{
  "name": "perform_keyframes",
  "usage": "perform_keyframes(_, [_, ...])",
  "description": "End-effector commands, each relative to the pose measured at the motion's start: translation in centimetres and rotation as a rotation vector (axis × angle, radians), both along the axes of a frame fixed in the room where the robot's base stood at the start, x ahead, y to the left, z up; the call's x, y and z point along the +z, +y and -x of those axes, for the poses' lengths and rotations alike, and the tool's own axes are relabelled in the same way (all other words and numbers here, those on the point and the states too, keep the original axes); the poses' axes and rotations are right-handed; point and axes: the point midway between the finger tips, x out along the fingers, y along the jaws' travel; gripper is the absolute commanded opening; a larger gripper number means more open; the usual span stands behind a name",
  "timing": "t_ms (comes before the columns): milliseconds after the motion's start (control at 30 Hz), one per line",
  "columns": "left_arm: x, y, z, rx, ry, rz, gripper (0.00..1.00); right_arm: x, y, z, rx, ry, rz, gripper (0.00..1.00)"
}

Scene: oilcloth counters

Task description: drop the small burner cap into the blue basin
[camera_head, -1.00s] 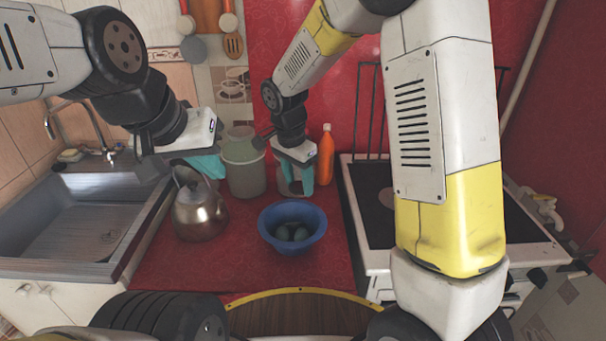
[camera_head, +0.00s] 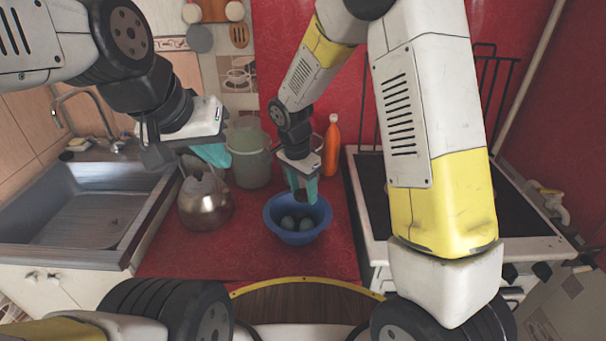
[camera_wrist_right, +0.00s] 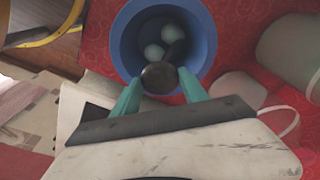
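The small burner cap (camera_wrist_right: 160,77) is a dark round disc between the teal fingertips of my right gripper (camera_wrist_right: 159,80) in the wrist view. In the head view the dark cap (camera_head: 302,196) shows at the tips of my right gripper (camera_head: 306,187), by the back rim of the blue basin (camera_head: 283,232). The basin stands on the red counter and holds pale blue-green round things (camera_head: 288,222). My left gripper (camera_head: 213,155) hangs above the kettle at the left; its fingers overlap in view, so its opening is unclear.
A metal kettle (camera_head: 205,205) stands left of the basin, with a grey-green pot (camera_head: 249,165) behind it. An orange bottle (camera_head: 332,150) stands at the back. A stove (camera_head: 508,215) is at the right, a sink (camera_head: 85,215) at the left. The red counter's front is clear.

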Motion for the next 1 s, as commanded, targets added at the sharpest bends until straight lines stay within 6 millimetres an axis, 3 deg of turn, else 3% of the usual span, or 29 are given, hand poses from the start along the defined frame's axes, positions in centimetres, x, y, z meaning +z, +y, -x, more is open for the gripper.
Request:
perform_keyframes(33, [0.0,0.0,0.0,0.0,0.0,0.0,0.0,0.0,0.0,0.0,0.0,0.0,0.0,0.61])
perform_keyframes(100, [0.0,0.0,0.0,0.0,0.0,0.0,0.0,0.0,0.0,0.0,0.0,0.0,0.0,0.75])
perform_keyframes(133, [0.0,0.0,0.0,0.0,0.0,0.0,0.0,0.0,0.0,0.0,0.0,0.0,0.0,0.77])
perform_keyframes(467, [0.0,0.0,0.0,0.0,0.0,0.0,0.0,0.3,0.1,0.0,0.0,-0.001,-0.001,0.77])
perform_keyframes(800, [0.0,0.0,0.0,0.0,0.0,0.0,0.0,5.5,0.7,0.5,0.001,-0.003,-0.003,0.77])
perform_keyframes(1000, [0.0,0.0,0.0,0.0,0.0,0.0,0.0,7.5,0.9,0.8,0.001,-0.002,-0.001,0.77])
